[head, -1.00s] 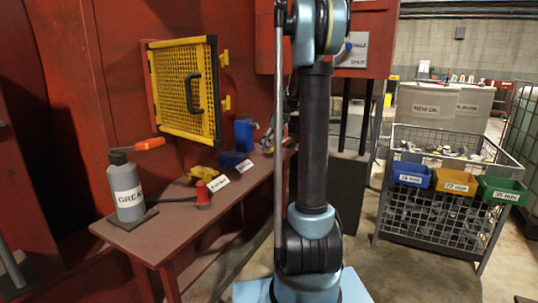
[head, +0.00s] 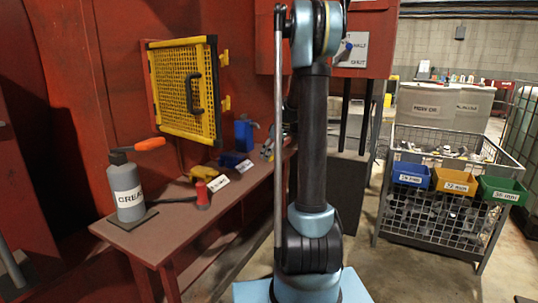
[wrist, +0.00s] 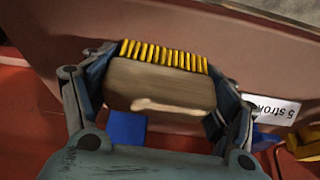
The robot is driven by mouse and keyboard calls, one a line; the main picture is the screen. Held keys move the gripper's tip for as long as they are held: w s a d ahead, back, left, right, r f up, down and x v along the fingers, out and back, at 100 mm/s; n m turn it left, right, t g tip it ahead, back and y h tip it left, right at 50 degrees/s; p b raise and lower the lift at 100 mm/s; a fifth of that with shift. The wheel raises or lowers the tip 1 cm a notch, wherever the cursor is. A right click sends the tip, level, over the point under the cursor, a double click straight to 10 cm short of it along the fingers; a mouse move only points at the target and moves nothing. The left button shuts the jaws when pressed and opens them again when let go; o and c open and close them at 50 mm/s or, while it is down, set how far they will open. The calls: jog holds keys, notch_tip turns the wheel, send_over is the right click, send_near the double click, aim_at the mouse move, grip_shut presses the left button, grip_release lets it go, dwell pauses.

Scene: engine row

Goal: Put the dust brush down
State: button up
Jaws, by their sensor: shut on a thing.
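The dust brush (wrist: 160,88) is in the wrist view, a tan block with a row of yellow bristles along its upper edge. My gripper (wrist: 158,100) is shut on it, one finger at each end of the block. A pale streak marks the block's lower face. The brush appears to be in front of a reddish surface, and I cannot tell whether it touches anything. In the head view my upright arm stands mid-picture, and I cannot make out the brush or the gripper there.
A red-brown bench (head: 150,240) runs along the left wall. It carries a grease bottle (head: 127,188), a red-tipped tool (head: 203,196), yellow and blue items and white labels. A yellow mesh guard (head: 185,90) hangs above. A wire cage (head: 430,220) with bins stands right.

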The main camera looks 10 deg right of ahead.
jog(key=o, duration=1.2)
jog(key=shift+r, duration=0.15)
